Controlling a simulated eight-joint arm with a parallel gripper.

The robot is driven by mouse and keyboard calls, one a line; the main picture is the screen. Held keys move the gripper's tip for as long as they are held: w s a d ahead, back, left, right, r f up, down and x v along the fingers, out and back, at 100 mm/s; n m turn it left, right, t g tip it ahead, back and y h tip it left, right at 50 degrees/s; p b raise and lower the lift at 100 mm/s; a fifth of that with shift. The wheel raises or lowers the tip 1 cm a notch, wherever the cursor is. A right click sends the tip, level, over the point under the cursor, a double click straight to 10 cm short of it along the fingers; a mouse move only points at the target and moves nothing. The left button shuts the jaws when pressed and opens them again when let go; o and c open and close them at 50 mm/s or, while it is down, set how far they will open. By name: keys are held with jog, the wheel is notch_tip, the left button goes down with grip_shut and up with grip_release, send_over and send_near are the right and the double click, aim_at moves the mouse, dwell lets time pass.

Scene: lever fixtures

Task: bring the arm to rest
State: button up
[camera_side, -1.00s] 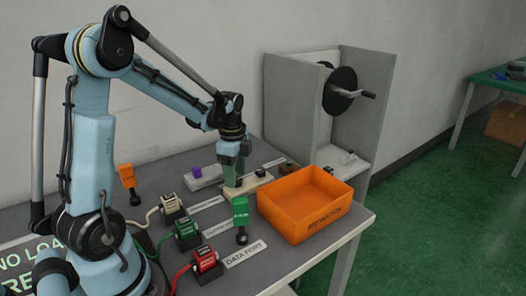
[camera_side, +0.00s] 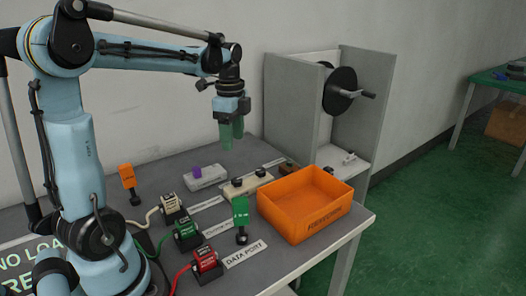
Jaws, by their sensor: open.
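My gripper (camera_side: 232,135) hangs in the air above the back of the table, its two green fingers pointing down. The fingers are apart with nothing seen between them. Below it is a cream block with dark knobs (camera_side: 247,186). Left of that block is a grey block with a purple piece on top (camera_side: 206,178). My gripper touches neither.
An orange bin (camera_side: 290,222) stands at the table's right. A green tag on a stand (camera_side: 241,213), an orange tag (camera_side: 128,177) and cream, green and red (camera_side: 206,260) connectors with cables stand around. A grey cabinet with a crank wheel (camera_side: 340,90) is behind.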

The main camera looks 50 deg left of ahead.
jog(key=s+d+f+n+t, duration=0.1)
jog(key=s+d+n+t, duration=0.1)
jog(key=d+n, duration=0.3)
jog(key=s+d+f+n+t, duration=0.1)
jog(key=s+d+n+t, duration=0.2)
jog(key=d, duration=0.9)
jog(key=n+t, duration=0.2)
jog(key=n, duration=0.1)
jog(key=shift+f, duration=0.25)
jog(key=shift+s, duration=0.1)
